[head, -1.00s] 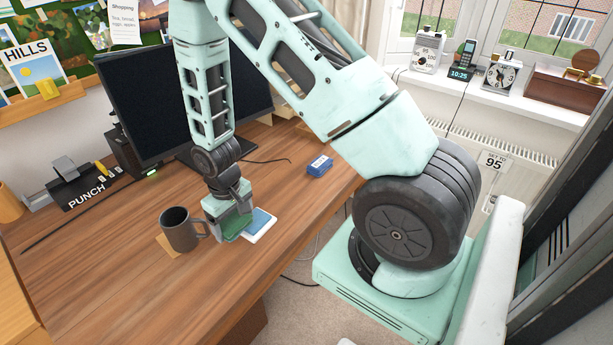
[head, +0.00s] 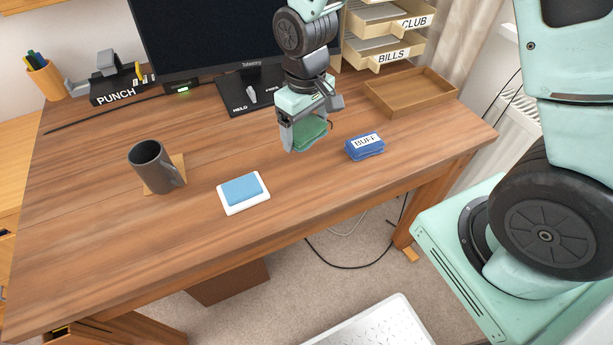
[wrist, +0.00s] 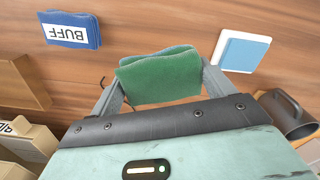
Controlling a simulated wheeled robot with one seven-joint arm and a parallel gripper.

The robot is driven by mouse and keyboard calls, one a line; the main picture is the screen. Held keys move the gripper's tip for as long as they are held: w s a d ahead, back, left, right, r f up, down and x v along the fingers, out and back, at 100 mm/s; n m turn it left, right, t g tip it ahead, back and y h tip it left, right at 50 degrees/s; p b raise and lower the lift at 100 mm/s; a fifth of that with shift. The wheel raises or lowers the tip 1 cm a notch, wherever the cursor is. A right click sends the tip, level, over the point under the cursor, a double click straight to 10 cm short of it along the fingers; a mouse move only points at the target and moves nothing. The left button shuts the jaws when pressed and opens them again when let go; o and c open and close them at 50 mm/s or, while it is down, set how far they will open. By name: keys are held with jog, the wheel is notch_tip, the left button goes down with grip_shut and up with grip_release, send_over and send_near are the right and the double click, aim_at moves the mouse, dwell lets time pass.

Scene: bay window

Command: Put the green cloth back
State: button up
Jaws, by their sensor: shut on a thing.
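My gripper (head: 308,142) is shut on the folded green cloth (head: 312,131) and holds it above the desk, between the white tray and the blue cloth. In the wrist view the green cloth (wrist: 160,76) sits between the two fingers. A folded blue cloth labelled BUFF (head: 364,148) lies on the desk to the right of my gripper; it also shows in the wrist view (wrist: 72,28). A small white tray (head: 246,208) with a light blue pad (head: 242,189) on it lies to the left and nearer.
A grey mug (head: 150,165) stands on a tan coaster (head: 178,161) at the left. An empty wooden tray (head: 410,100) and letter trays labelled BILLS and CLUB (head: 385,50) are at the back right. The front desk is clear.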

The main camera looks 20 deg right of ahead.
aim_at(303, 170)
jog(key=shift+s+a+f, duration=0.2)
jog(key=shift+a+f, duration=0.1)
jog(key=shift+a, duration=0.05)
notch_tip(303, 170, down, 9)
jog(key=shift+a, duration=0.1)
jog(key=shift+f, duration=0.2)
jog(key=o, duration=0.9)
jog(key=shift+r, duration=0.1)
